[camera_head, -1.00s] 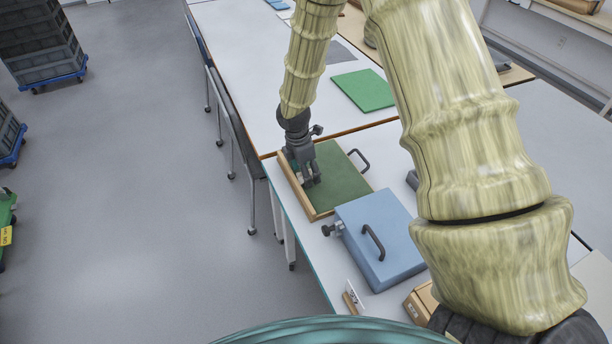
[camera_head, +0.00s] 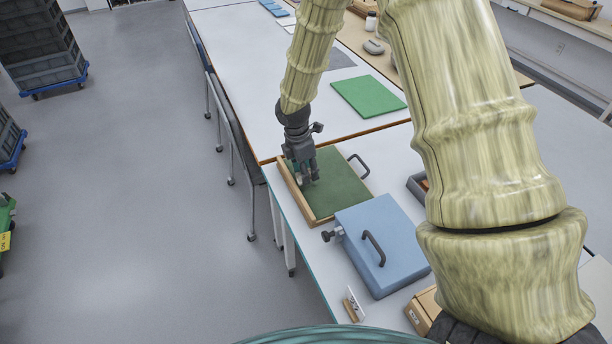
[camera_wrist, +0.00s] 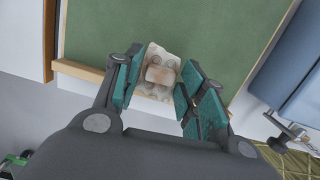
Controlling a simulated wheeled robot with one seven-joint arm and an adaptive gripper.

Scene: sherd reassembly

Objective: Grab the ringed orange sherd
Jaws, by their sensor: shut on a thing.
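A pale beige sherd (camera_wrist: 160,72) with a faint orange-pink patch and several round ring marks sits between my fingers in the wrist view. My gripper (camera_wrist: 158,88) has its teal finger pads on both sides of it and is shut on it. In the head view my gripper (camera_head: 305,182) is low over the left part of the green-lined wooden tray (camera_head: 340,190), and only a small pale bit of the sherd shows. I cannot tell whether the sherd touches the green lining.
A blue lidded box (camera_head: 385,240) with a dark handle stands just in front of the tray. A dark grey bin (camera_head: 417,190) lies to the right, partly behind my arm. A bright green mat (camera_head: 368,95) lies on the table behind. A chair (camera_head: 233,135) stands at the left.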

